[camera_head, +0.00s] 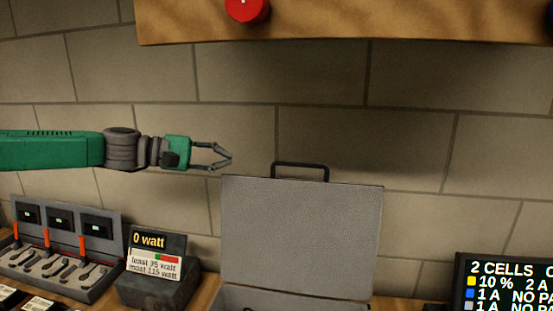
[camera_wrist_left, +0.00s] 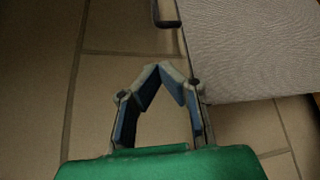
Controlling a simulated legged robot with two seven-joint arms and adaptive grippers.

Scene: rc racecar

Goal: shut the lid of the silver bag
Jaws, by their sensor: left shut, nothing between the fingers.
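The silver bag (camera_head: 262,299) stands on the bench at the bottom centre of the head view. Its grey lid (camera_head: 298,232) is open and upright, with a black handle (camera_head: 300,165) on its top edge. The lid (camera_wrist_left: 262,45) fills the upper right of the left wrist view, with part of the handle (camera_wrist_left: 165,20) beside it. My left gripper (camera_head: 230,157) is shut and empty, just left of the lid and slightly above its top left corner. In the wrist view its fingertips (camera_wrist_left: 168,70) meet, apart from the handle. My right gripper is out of view.
A watt meter (camera_head: 158,270) and a rack with several small screens (camera_head: 65,250) stand on the bench at left. A display (camera_head: 508,285) stands at right. A wooden shelf (camera_head: 340,22) with a red object (camera_head: 246,8) hangs above. A block wall is behind.

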